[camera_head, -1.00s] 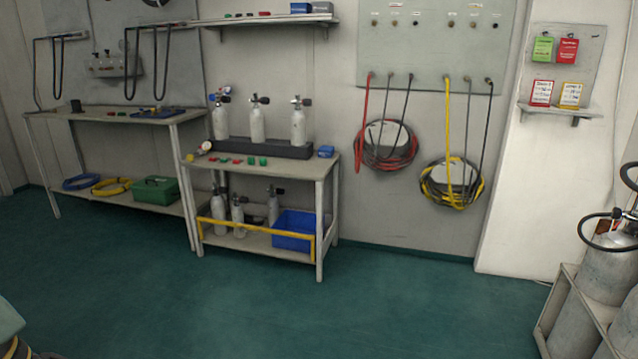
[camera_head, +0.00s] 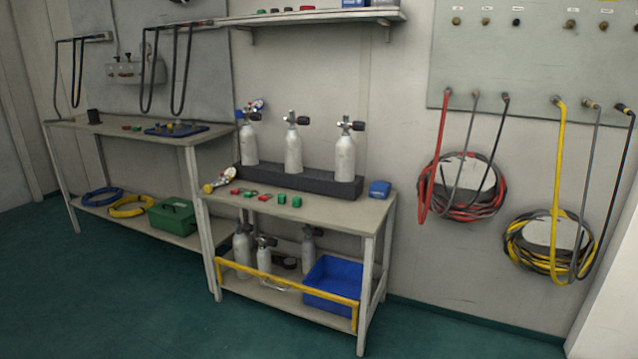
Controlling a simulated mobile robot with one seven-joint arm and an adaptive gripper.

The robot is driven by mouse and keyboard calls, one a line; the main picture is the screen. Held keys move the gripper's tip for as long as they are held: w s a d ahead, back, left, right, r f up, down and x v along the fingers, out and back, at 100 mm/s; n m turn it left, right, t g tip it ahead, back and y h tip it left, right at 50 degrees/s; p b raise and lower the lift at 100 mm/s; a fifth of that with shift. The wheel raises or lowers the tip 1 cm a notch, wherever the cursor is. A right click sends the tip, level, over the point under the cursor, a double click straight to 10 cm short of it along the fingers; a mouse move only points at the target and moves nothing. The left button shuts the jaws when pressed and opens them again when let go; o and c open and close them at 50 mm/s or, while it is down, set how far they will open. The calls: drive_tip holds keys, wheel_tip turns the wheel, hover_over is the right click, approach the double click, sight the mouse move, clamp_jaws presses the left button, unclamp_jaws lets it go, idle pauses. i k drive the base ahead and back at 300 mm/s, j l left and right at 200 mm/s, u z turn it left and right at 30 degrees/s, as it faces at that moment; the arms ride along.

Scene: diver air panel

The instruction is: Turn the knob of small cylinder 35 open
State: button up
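Three small grey cylinders with black valve knobs stand upright in a dark rack (camera_head: 310,180) on the small workbench: a left one (camera_head: 249,146), a middle one (camera_head: 293,152) and a right one (camera_head: 345,158). Several more small cylinders stand on the bench's lower shelf, among them a left one (camera_head: 242,250), a front one (camera_head: 264,262) and a rear one (camera_head: 309,248). No number is readable on any cylinder, so I cannot tell which is 35. Knob positions are too small to tell. My gripper is not in view.
The small workbench (camera_head: 330,213) holds a gauge (camera_head: 222,180), red and green pieces and a blue box (camera_head: 380,189). A yellow rail (camera_head: 290,287) fronts its lower shelf, beside a blue bin (camera_head: 334,279). A longer bench (camera_head: 125,129) stands left. Green floor (camera_head: 120,310) in front is clear.

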sight(254, 117)
drive_tip(key=i+l+u, duration=0.1)
drive_tip(key=i+u, duration=0.15)
drive_tip(key=i, duration=0.65)
